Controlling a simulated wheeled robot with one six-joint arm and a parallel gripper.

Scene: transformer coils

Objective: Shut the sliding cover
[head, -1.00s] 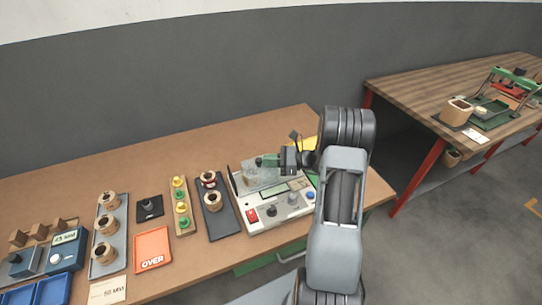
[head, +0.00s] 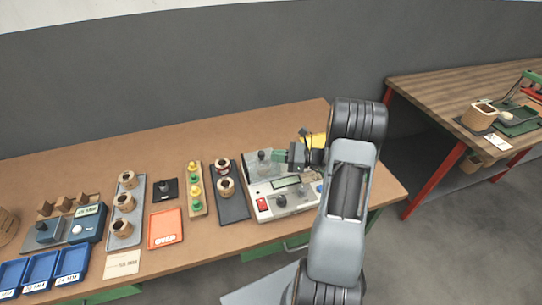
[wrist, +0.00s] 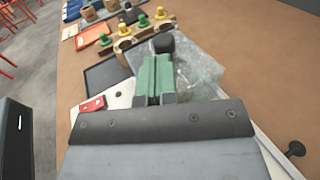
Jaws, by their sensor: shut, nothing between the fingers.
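The tester (head: 297,205) is a pale box with a red switch, a display and knobs, near the right end of the brown bench. A clear see-through cover (wrist: 203,72) lies over its top in the wrist view; how far it is slid is hard to tell. A dark round knob (wrist: 163,43) stands just beyond my fingertips, and shows as a dark post in the head view (head: 263,156). My gripper (head: 279,156) has green fingers, shut and empty, low over the tester's back. In the wrist view, the fingers (wrist: 155,60) hide part of the cover.
Left of the tester are a dark tray (head: 233,208) with coils, a wooden strip (head: 197,205) with green and yellow pieces, an orange OVER tray (head: 165,228) and a grey coil tray (head: 125,240). The back of the bench is clear.

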